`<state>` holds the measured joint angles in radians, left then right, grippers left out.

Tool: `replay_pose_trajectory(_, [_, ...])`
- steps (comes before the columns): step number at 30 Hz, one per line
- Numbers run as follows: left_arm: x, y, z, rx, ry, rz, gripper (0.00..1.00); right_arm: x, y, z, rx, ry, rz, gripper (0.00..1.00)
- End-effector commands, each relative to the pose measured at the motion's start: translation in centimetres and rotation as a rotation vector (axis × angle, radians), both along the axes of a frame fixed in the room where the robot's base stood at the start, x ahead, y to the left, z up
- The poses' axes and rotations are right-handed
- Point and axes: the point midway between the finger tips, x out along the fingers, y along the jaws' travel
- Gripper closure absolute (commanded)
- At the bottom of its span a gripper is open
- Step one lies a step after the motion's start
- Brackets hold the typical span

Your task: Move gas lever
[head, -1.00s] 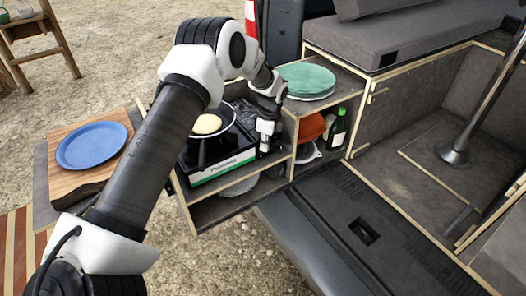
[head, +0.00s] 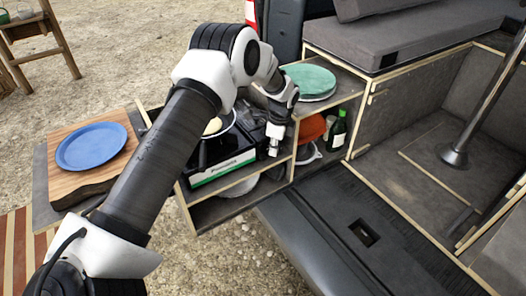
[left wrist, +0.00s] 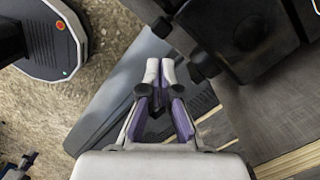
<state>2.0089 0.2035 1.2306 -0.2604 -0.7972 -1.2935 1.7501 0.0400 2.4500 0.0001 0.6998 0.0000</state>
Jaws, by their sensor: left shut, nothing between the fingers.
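The camping stove (head: 222,170) is a black box with a white and green label on its front, on the kitchen box's upper shelf. A pan (head: 229,118) with a pale pancake (head: 212,126) sits on it, partly hidden by my left arm. My left gripper (head: 274,148) points down at the stove's right front end, and I cannot tell whether it touches the stove. In the left wrist view its two fingertips (left wrist: 160,70) are together with nothing between them. I cannot make out the gas lever in either view. My right gripper is not in view.
Green plates (head: 308,79) are stacked on the shelf to the right. A green bottle (head: 337,129) and an orange item (head: 311,127) stand below them. A blue plate (head: 91,146) lies on a wooden board at left. The van floor at right is largely clear.

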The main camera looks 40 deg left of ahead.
Motion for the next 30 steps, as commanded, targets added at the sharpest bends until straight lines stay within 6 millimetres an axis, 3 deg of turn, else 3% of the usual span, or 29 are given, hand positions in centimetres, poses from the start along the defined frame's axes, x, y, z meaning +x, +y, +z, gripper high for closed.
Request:
replay_pose_trajectory(15, [0.4,-1.1,10.3,0.002,-0.003,-0.001,1.0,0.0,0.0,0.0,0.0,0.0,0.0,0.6])
replay_pose_trajectory(20, [0.4,-1.2,11.5,0.002,0.0,-0.001,1.0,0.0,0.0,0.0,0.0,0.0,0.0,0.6])
replay_pose_trajectory(30, [0.4,-1.2,11.5,0.001,0.0,-0.001,1.0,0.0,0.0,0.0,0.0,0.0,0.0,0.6])
